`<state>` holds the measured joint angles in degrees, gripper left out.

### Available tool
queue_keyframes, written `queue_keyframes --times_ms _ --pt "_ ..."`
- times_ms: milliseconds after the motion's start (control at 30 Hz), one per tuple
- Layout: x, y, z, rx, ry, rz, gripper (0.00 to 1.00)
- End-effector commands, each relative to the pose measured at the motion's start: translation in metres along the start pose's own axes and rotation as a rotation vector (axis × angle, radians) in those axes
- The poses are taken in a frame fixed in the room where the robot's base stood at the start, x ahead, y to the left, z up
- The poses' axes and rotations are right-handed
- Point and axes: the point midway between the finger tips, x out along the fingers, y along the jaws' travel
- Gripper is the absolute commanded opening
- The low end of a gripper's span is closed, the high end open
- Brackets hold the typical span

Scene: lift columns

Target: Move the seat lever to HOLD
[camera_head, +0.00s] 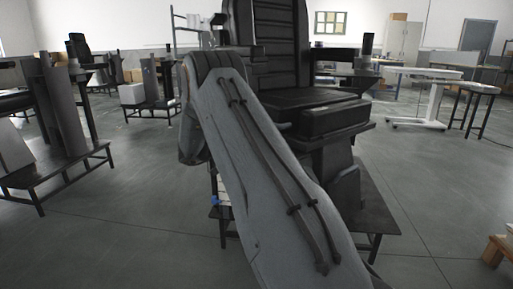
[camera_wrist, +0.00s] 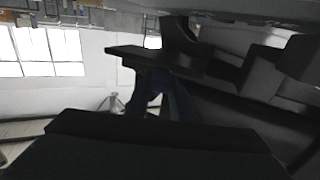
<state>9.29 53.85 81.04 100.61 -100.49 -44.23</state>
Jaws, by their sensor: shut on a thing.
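The black padded seat (camera_head: 270,45) stands upright at the centre of the head view, on a dark frame and a low table. My grey arm crosses in front of it and hides my gripper there. In the dim wrist view, my gripper (camera_wrist: 158,97) shows as dark parts at the bottom and middle, closed around a thin dark bluish piece, the seat lever (camera_wrist: 163,92). Dark seat parts (camera_wrist: 245,85) fill the right of that view. The lever's markings, including HOLD, cannot be read.
The low table (camera_head: 377,212) under the seat reaches out to the right. A stand with dark columns (camera_head: 58,105) is at left. Floor at right is mostly clear.

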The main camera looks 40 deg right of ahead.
Motion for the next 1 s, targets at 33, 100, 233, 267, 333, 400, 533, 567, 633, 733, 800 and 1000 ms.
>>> queue_keyframes --times_ms 33,100,233,267,333,400,533,567,633,733,800,1000 --pt "0.001 0.000 0.000 0.000 0.000 0.002 0.00" --pt "0.001 0.000 0.000 0.000 0.000 0.001 0.00" --pt "0.001 0.000 0.000 0.001 0.000 0.000 0.31" --pt "0.000 0.000 0.000 0.001 0.000 0.000 0.36" --pt "0.000 0.000 0.000 0.001 0.000 -0.002 0.39" --pt "-0.001 0.000 0.000 0.001 0.000 -0.003 0.39" --pt "-0.002 -0.001 0.000 0.002 0.000 -0.005 0.39" --pt "-0.003 -0.001 0.000 0.002 0.000 -0.005 0.39" --pt "-0.005 -0.001 0.000 0.002 0.000 -0.006 0.39" --pt "-0.016 -0.001 -0.001 0.002 0.000 -0.007 0.39" --pt "-0.027 -0.001 -0.001 0.003 -0.001 -0.007 0.39" --pt "-0.059 0.000 0.000 0.001 -0.001 -0.006 0.39"
